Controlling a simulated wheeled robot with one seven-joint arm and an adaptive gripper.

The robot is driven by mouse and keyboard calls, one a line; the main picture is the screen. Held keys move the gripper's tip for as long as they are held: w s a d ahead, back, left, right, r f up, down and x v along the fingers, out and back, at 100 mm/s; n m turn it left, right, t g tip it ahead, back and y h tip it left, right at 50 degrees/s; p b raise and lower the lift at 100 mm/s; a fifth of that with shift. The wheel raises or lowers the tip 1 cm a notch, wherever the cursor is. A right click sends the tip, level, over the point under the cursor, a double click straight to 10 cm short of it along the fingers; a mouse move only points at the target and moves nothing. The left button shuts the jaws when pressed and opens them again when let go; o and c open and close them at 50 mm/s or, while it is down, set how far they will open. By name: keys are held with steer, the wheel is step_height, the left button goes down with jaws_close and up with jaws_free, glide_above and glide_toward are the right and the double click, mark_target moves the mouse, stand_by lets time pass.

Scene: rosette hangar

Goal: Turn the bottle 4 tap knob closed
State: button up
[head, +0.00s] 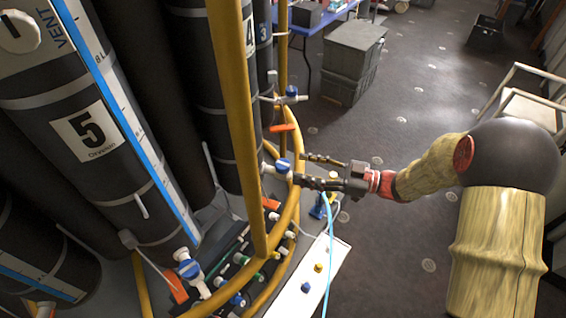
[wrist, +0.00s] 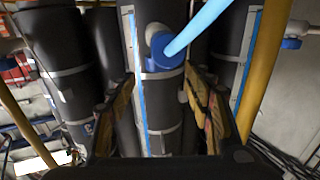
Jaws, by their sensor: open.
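Bottle 4 (head: 212,90) is a dark upright cylinder, its number label partly hidden by a yellow rail. A blue tap knob (head: 282,165) on a pale valve body stands at its lower front, by the rail; I take it as bottle 4's tap. My gripper (head: 305,171) is open and level with this knob, its fingers pointing at it from the right. In the wrist view a blue knob (wrist: 166,54) shows ahead, slightly above the space between the fingers (wrist: 160,82). Nothing is held. Contact with the knob cannot be told.
Bottle 5 (head: 125,130) stands left with its own blue knob (head: 188,268). Yellow rails (head: 237,110) curve around the bottles. A light blue hose (wrist: 205,20) crosses part of the knob in the wrist view. Grey crates (head: 350,60) stand behind; the floor right is mostly clear.

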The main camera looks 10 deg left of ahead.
mark_target(283, 163)
steer(key=a+b, duration=0.1)
steer(key=a, duration=0.5)
steer(key=shift+w+a, duration=0.15)
steer(key=shift+a, duration=0.15)
steer(key=shift+c, duration=0.8)
steer(key=c, duration=1)
